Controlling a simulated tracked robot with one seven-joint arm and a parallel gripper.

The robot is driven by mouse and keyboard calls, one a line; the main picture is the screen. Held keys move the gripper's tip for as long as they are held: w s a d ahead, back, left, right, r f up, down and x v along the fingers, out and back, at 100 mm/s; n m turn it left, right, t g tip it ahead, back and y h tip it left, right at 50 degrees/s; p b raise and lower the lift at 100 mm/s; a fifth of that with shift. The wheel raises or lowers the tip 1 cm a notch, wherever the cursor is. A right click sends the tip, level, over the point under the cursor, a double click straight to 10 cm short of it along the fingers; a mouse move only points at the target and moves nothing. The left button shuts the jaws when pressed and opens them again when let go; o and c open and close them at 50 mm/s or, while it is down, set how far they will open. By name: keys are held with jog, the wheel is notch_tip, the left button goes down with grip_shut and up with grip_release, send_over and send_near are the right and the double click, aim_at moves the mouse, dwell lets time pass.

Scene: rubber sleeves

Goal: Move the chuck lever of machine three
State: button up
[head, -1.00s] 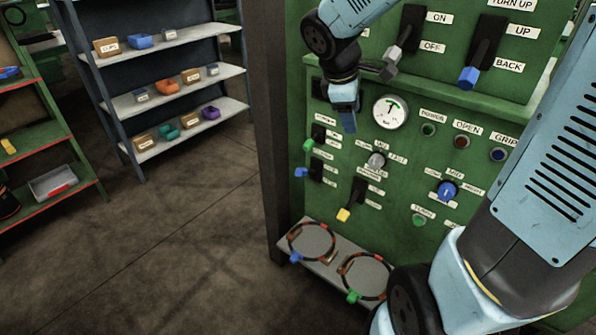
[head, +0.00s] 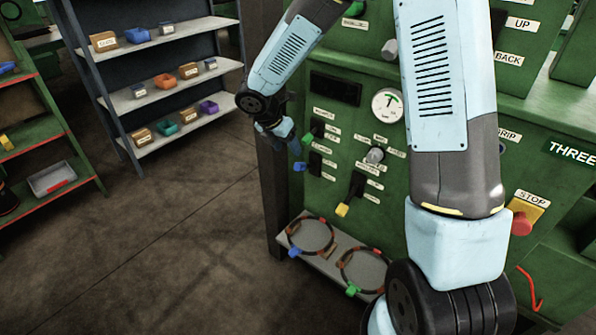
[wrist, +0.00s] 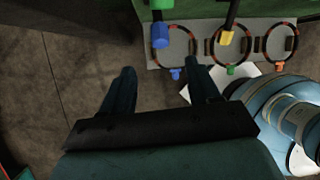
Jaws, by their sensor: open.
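The green machine panel carries a THREE sign (head: 572,152) at the right in the head view. On its left part are small levers: one with a green tip (head: 317,127), one with a blue tip (head: 299,166) and one with a yellow tip (head: 343,210). I cannot read which is the chuck lever. My gripper (head: 289,143) is open and empty beside the panel's left edge, close to the green and blue tips. In the wrist view my gripper (wrist: 163,82) has its fingers apart, with the blue tip (wrist: 160,36) and yellow tip (wrist: 227,37) beyond them.
A grey ledge (head: 330,268) with ringed holders juts out below the levers. A gauge (head: 388,105) and red stop button (head: 521,222) are on the panel. Shelves with small bins (head: 166,81) stand at the left. Floor between is clear. My arm hides the panel's middle.

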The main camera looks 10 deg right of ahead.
aim_at(297, 166)
jog(key=x, duration=1.3)
jog(key=shift+d+f, duration=0.1)
jog(key=shift+f, duration=0.2)
